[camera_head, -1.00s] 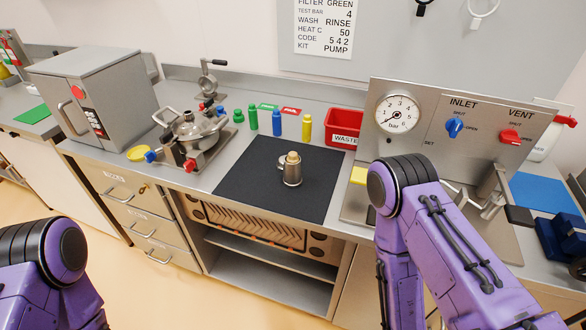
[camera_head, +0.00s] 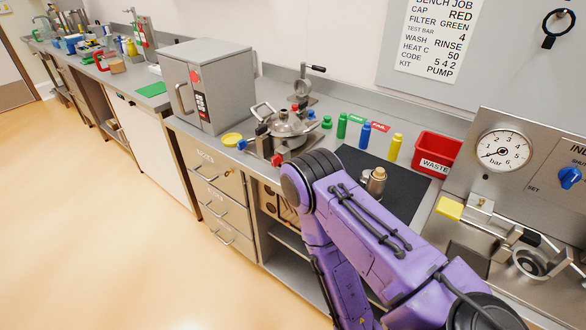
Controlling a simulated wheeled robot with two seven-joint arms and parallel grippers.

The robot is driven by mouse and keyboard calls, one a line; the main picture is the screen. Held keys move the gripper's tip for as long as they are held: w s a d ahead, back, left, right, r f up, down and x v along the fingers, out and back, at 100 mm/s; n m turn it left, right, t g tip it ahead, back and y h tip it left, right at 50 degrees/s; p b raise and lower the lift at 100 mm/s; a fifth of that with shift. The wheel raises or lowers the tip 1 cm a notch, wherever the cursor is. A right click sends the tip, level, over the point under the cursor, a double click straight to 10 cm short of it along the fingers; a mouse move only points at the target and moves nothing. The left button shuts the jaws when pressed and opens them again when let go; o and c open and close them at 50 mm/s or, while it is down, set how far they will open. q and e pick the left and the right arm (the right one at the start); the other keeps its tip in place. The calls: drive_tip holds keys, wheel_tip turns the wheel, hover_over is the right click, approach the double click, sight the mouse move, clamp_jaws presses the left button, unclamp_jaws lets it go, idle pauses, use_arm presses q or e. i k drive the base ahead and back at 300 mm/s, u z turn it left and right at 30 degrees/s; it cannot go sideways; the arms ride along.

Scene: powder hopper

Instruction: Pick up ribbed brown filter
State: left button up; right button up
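I cannot make out a clearly ribbed brown filter in the head view. A small metal vessel (camera_head: 374,186) with a tan top stands on the black mat (camera_head: 405,188); ribs cannot be made out on it. My purple right arm crosses the lower right and hides part of the mat and the bench front. Neither gripper is in view.
Green, blue and yellow bottles (camera_head: 395,147) stand behind the mat, beside a red waste bin (camera_head: 437,153). A lidded metal pot (camera_head: 287,127) and a grey cabinet (camera_head: 207,84) are left. A gauge panel (camera_head: 530,165) stands right. Open floor (camera_head: 130,230) lies left.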

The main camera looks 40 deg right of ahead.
sight(379, 173)
drive_tip(key=u, duration=0.85)
drive_tip(key=i, duration=1.1)
drive_tip(key=z, duration=3.05)
